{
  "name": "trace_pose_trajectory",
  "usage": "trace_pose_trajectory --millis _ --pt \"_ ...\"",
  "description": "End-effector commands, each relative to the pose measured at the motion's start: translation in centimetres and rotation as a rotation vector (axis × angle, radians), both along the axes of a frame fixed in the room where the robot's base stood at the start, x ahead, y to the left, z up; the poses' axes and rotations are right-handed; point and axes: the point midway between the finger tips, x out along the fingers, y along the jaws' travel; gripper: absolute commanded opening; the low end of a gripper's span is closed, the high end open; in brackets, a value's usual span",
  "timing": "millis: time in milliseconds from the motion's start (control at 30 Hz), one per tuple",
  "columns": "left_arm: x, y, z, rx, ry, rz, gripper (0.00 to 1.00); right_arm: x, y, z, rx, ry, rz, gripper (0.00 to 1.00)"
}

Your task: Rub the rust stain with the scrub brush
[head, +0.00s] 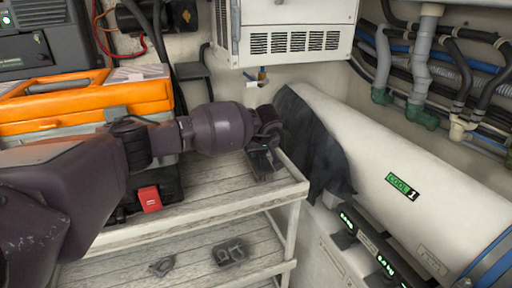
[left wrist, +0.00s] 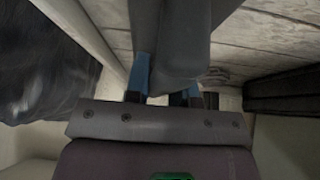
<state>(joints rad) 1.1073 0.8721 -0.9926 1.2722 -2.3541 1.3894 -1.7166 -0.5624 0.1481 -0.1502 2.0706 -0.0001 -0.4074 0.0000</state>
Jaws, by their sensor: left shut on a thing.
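My left gripper (head: 264,148) is at the right end of the upper wooden shelf, low over its boards. In the left wrist view its blue-edged fingers (left wrist: 166,84) are shut on a smooth grey body, which I take to be the scrub brush (left wrist: 178,40). The brush's bristles are not visible. A small dark patch (left wrist: 217,75) shows on the pale boards just right of the fingers; it may be the rust stain, but I cannot tell. In the head view my gripper and arm cover that spot. My right gripper is not in view.
The upper shelf (head: 215,195) holds a black case with a red latch (head: 149,198). Dark metal fittings (head: 230,252) lie on the lower shelf. Orange toolboxes (head: 85,100) stand behind. A dark cloth (head: 315,145) and a white cylinder (head: 400,180) are close on the right.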

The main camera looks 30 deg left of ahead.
Motion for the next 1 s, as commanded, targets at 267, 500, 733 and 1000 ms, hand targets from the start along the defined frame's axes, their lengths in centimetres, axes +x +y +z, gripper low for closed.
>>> trace_pose_trajectory --millis 267,500,733,1000 --pt "-1.6 -1.7 -0.1 0.000 0.007 -0.004 0.00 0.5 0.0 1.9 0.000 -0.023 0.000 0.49" --pt "-2.3 -2.5 -0.2 0.000 0.008 -0.002 0.00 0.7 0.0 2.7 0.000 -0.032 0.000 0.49" --pt "-2.3 -2.5 -0.2 -0.001 0.009 -0.001 0.00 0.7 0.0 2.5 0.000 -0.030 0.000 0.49" --pt "-1.2 -1.2 -0.2 0.000 0.007 0.001 0.00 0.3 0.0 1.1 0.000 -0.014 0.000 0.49"
